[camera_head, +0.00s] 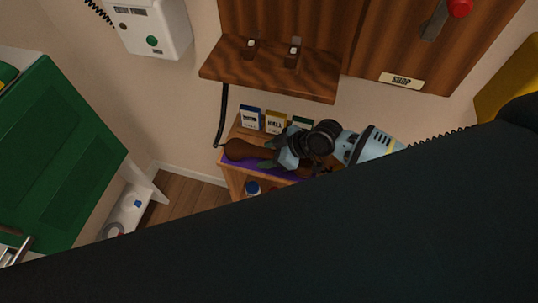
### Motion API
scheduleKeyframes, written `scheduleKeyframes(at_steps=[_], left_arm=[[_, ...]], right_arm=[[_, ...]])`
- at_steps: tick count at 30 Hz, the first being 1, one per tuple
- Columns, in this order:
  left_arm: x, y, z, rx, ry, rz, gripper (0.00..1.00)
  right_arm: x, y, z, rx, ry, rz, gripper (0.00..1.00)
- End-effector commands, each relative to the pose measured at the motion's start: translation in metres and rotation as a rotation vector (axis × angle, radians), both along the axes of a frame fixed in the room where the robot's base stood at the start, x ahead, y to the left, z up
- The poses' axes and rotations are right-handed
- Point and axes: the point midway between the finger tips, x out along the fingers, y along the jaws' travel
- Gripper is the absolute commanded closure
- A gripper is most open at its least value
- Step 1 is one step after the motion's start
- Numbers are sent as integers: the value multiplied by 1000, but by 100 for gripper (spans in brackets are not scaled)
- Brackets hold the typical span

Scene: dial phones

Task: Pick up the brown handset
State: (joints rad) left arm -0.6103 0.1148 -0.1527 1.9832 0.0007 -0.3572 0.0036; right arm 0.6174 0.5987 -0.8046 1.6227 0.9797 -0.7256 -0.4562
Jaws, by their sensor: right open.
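The brown handset (238,149) lies on a purple mat (229,162) on top of a small wooden stand. Its rounded left end shows; the rest is mostly hidden behind my right gripper. My right gripper (266,154) reaches in from the right and is open, with its fingers at the handset's middle. I cannot tell whether the fingers touch it. A black cord (222,115) hangs from the wall shelf down beside the handset's left end. My left gripper is not in view.
A wooden wall phone with a shelf (270,75) is above. A white wall phone (150,32) and a green panel (65,145) are left. A large dark shape hides the bottom right.

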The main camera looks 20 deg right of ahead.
Motion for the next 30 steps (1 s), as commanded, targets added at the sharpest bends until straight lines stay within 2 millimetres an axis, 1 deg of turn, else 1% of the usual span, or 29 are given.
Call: scheduleKeyframes(at_steps=[3, 15, 25, 30], left_arm=[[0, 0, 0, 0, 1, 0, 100], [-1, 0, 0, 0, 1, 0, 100], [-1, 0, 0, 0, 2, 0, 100], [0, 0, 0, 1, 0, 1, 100]], right_arm=[[0, 0, 0, 0, 0, 0, 47], [0, 0, 1, 1, -1, 0, 99], [1, 0, 4, 2, -3, 0, 100], [1, 0, 16, 3, -6, 0, 100]])
